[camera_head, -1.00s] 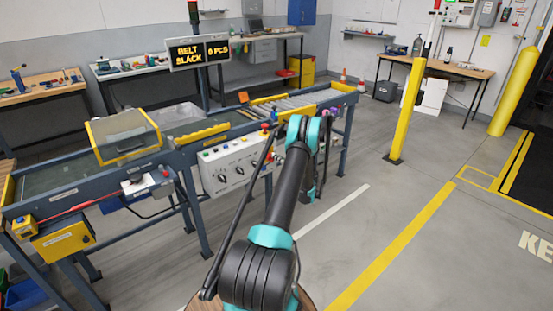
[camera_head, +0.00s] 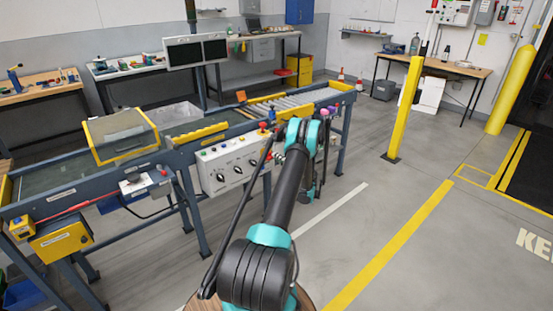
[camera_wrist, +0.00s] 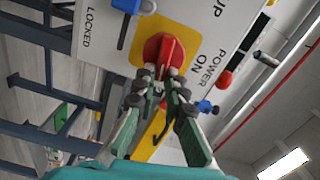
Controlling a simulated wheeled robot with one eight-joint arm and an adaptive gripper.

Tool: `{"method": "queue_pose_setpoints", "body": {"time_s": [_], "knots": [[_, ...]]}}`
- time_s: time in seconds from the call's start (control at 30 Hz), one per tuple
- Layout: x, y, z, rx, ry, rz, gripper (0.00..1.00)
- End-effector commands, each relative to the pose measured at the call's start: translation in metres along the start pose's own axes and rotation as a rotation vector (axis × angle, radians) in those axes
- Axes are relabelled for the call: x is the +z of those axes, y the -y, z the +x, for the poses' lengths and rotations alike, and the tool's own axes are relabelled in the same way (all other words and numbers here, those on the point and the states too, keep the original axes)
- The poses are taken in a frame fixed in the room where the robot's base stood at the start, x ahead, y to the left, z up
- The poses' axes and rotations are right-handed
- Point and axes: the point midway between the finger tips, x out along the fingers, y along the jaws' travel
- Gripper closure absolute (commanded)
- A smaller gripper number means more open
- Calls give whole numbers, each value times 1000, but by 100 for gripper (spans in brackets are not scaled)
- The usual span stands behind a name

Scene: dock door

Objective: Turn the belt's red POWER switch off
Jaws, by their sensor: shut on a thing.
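The red POWER switch (camera_wrist: 163,49) sits on a yellow plate (camera_wrist: 183,36) on a white panel in the wrist view. The words POWER and ON are printed on the panel to its right, and LOCKED further left. My gripper (camera_wrist: 161,84) is shut on the red switch, its fingers covering the lower part of the handle. In the head view my arm reaches to the far right of the white control panel (camera_head: 222,170), and the switch and the fingers are hidden there. The display sign (camera_head: 196,50) over the belt is dark and blank.
A blue handle (camera_wrist: 125,5) and a red knob (camera_wrist: 224,79) are close to the switch on the panel. The conveyor belt (camera_head: 85,175) runs along the left. A yellow post (camera_head: 405,110) stands to the right, with clear floor around it.

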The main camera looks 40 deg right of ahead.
Motion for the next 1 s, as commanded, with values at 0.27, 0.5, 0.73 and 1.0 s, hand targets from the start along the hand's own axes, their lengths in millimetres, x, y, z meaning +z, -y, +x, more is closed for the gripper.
{"method": "queue_pose_setpoints", "body": {"time_s": [0.27,0.5,0.73,1.0], "knots": [[-1,-4,-2,2,-2,129,100],[-1,-5,-2,2,-2,176,100],[-1,-5,-2,2,-3,181,100],[-1,-5,-2,2,-3,181,79]]}}
